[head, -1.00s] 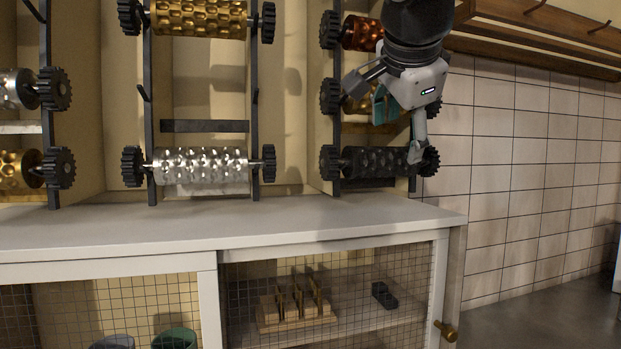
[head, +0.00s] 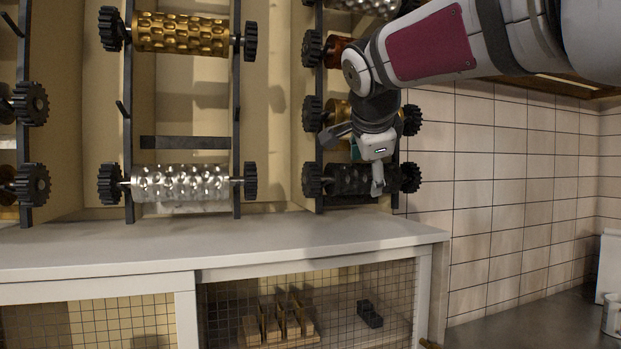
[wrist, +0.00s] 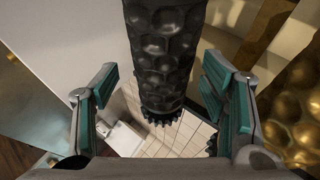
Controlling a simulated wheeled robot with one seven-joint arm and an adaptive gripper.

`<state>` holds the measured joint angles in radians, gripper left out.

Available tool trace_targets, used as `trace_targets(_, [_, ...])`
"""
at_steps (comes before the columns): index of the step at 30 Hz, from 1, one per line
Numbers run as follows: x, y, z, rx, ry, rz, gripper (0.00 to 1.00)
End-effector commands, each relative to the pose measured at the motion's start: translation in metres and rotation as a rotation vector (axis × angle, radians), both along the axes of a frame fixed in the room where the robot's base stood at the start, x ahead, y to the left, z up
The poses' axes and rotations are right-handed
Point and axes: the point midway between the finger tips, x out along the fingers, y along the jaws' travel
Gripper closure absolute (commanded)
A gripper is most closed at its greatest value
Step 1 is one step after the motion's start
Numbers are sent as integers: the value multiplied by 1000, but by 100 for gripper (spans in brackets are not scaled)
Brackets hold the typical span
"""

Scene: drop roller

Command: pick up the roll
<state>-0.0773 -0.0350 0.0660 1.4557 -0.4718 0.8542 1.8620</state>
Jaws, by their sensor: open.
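A dark, dimpled roll (head: 350,182) with black gears at its ends hangs level in the lowest place of the right rack. My gripper (head: 355,165) is at this roll, partly covering it in the head view. In the wrist view, the dark roll (wrist: 162,50) runs down between my two open, green-padded fingers (wrist: 160,88). There is a visible gap on both sides, and neither pad appears to touch it. Part of the roll's top end is out of the wrist view.
A gold roll (wrist: 297,105) is close on the right in the wrist view. A silver roll (head: 180,183) and another gold roll (head: 181,34) hang on the middle rack. A pale counter (head: 230,243) lies below the racks, clear on top. A tiled wall (head: 480,190) stands at right.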

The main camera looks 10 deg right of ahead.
Motion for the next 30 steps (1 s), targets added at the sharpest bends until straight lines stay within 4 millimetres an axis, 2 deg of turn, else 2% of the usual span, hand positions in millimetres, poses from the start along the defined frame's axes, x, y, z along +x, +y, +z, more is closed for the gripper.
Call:
trace_targets(6, [27, -3, -16, 0, 3, 1, 34])
trace_targets(16, [33, -5, -20, 1, 0, 1, 34])
trace_targets(17, [33, -5, -20, 1, 0, 1, 36])
trace_targets(25, [33, -5, -20, 0, 1, 1, 97])
trace_targets(26, [33, -4, -20, 0, 1, 1, 100])
trace_targets(30, [33, -4, -17, 0, -8, 2, 100])
